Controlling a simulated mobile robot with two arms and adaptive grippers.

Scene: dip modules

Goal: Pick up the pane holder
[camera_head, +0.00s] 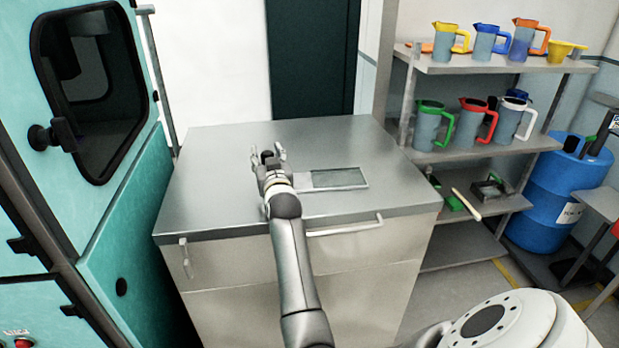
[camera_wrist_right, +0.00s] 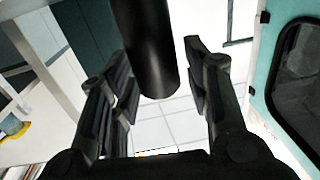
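A flat rectangular metal frame with a greenish-grey glassy pane (camera_head: 340,178) lies on the grey metal cabinet top (camera_head: 220,205); it may belong to the pane holder, but I cannot tell. My right gripper (camera_head: 268,154) is over the cabinet top, left of the pane, with its fingers spread. A small dark thing shows between the fingers. In the right wrist view, a black cylinder (camera_wrist_right: 147,50) stands between the open fingers of my right gripper (camera_wrist_right: 160,70), with gaps on both sides; it may be the holder's handle. My left gripper is not in view.
A teal machine with a dark window (camera_head: 95,85) stands close on the left. A shelf (camera_head: 480,65) with colored jugs is on the right, beside a blue barrel (camera_head: 565,190). The cabinet top behind and left of the gripper is clear.

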